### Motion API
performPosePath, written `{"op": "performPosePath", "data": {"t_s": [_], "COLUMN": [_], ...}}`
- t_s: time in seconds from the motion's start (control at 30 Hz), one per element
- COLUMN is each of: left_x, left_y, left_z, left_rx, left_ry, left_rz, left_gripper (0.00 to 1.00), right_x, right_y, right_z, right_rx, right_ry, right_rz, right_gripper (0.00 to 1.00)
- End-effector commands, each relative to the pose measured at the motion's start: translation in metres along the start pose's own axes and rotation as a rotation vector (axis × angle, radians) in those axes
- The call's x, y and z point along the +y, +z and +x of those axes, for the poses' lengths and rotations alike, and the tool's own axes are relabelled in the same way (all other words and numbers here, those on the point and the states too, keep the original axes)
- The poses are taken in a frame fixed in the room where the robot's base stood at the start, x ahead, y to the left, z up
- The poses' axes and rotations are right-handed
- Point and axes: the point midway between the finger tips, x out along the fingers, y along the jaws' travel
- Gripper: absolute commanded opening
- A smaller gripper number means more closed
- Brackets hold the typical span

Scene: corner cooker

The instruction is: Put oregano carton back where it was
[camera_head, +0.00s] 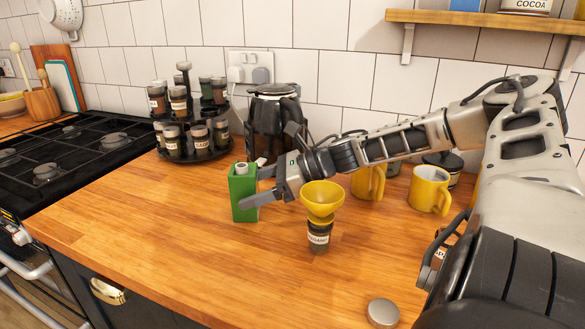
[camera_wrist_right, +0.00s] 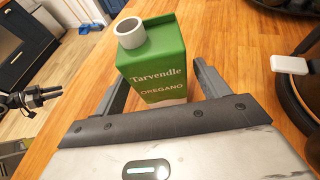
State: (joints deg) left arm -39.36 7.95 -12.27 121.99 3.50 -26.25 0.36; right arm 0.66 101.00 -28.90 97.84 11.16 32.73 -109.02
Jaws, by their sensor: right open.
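The green oregano carton (camera_head: 243,192) stands upright on the wooden counter, left of the yellow funnel. Its light round spout is on top, and its label shows in the right wrist view (camera_wrist_right: 160,75). My right gripper (camera_head: 250,186) reaches in from the right, low over the counter. It is open, with one finger on each side of the carton; the near finger crosses in front of the carton's lower part in the head view. In the right wrist view the fingers (camera_wrist_right: 160,85) flank the carton, with a gap visible on its right side.
A yellow funnel (camera_head: 322,197) sits on an oregano jar (camera_head: 319,238) just right of my gripper. A tiered spice rack (camera_head: 183,157) and a dark kettle (camera_head: 270,125) stand behind. Yellow mugs (camera_head: 429,190) are at right; a lid (camera_head: 382,312) lies in front. The counter's front left is clear.

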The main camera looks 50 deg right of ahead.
Motion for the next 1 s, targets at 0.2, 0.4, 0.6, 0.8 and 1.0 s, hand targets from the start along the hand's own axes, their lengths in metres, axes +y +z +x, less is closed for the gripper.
{"op": "performPosePath", "data": {"t_s": [0.2,0.4,0.6,0.8,1.0], "left_x": [-0.001,-0.002,-0.001,0.000,0.000], "left_y": [0.000,0.002,0.000,-0.005,-0.005], "left_z": [-0.001,0.003,0.003,0.002,0.001], "left_rx": [-0.014,-0.008,0.000,0.011,0.011], "left_ry": [-0.006,-0.003,0.000,0.002,0.002], "left_rz": [0.013,0.012,0.008,0.007,0.006], "left_gripper": [0.36,0.36,0.36,0.36,0.36], "right_x": [-0.001,-0.001,0.000,0.000,0.000], "right_y": [0.002,0.000,0.000,0.000,0.000], "right_z": [-0.034,-0.074,-0.096,-0.101,-0.101], "right_rx": [0.001,-0.002,-0.002,-0.003,-0.002], "right_ry": [-0.002,-0.006,-0.001,-0.001,-0.001], "right_rz": [-0.004,-0.001,0.000,0.001,0.001], "right_gripper": [0.74,0.74,0.74,0.74,0.74]}}
